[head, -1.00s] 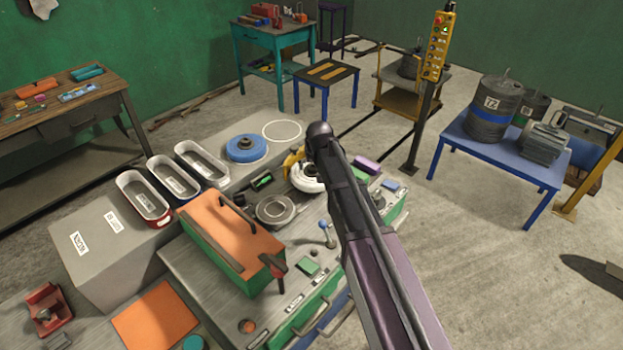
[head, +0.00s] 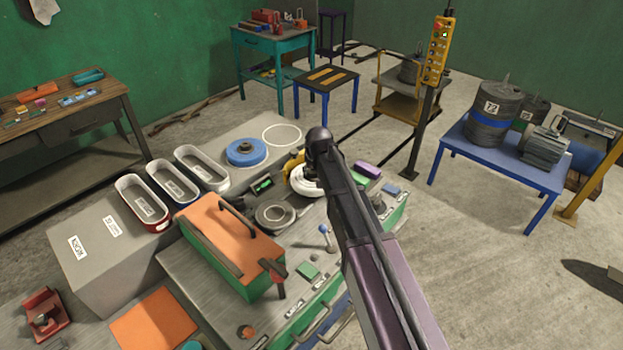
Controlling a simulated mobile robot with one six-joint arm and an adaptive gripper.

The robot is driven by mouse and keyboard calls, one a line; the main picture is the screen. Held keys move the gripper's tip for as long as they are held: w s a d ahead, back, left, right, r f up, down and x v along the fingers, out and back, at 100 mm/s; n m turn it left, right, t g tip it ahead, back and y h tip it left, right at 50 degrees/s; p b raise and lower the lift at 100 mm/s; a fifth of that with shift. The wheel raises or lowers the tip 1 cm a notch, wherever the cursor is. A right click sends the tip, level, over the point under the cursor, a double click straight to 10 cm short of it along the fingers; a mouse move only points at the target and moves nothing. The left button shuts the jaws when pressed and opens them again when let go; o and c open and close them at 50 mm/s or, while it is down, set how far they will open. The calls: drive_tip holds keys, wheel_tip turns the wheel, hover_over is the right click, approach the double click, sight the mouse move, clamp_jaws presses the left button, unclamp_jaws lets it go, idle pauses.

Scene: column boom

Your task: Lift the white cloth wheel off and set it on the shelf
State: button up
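The white cloth wheel (head: 305,181) sits at the far side of the grey machine bench, beside a yellow part (head: 293,163). My arm covers its right side, so I cannot tell whether anything touches it. My arm runs up from the bottom right, its dark end joint just above and right of the wheel. My gripper is hidden behind the arm. The grey shelf (head: 222,146) lies behind the bench. It carries a blue wheel (head: 246,152), with an empty white ring outline (head: 282,135) to its right.
Three oval bins (head: 143,203) stand left of an orange-topped box (head: 232,236) with a black handle. A grey round disc (head: 275,217) and a blue-knobbed lever (head: 325,233) are in front of the wheel. A yellow control box (head: 436,52) stands on a post at right.

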sight(316, 176)
clamp_jaws()
drive_tip(key=shift+r, duration=0.15)
drive_tip(key=shift+r+p, duration=0.4)
drive_tip(key=shift+p, duration=0.2)
drive_tip(key=shift+s+r, duration=0.1)
drive_tip(key=shift+r, duration=0.1)
drive_tip(key=s, duration=0.2)
drive_tip(key=s+d, duration=0.1)
drive_tip(key=s, duration=0.1)
drive_tip(key=shift+d, duration=0.2)
wheel_tip(316, 176, up, 13)
drive_tip(key=p, duration=1.4)
drive_tip(key=shift+w+r, duration=0.2)
drive_tip(key=shift+a, duration=0.1)
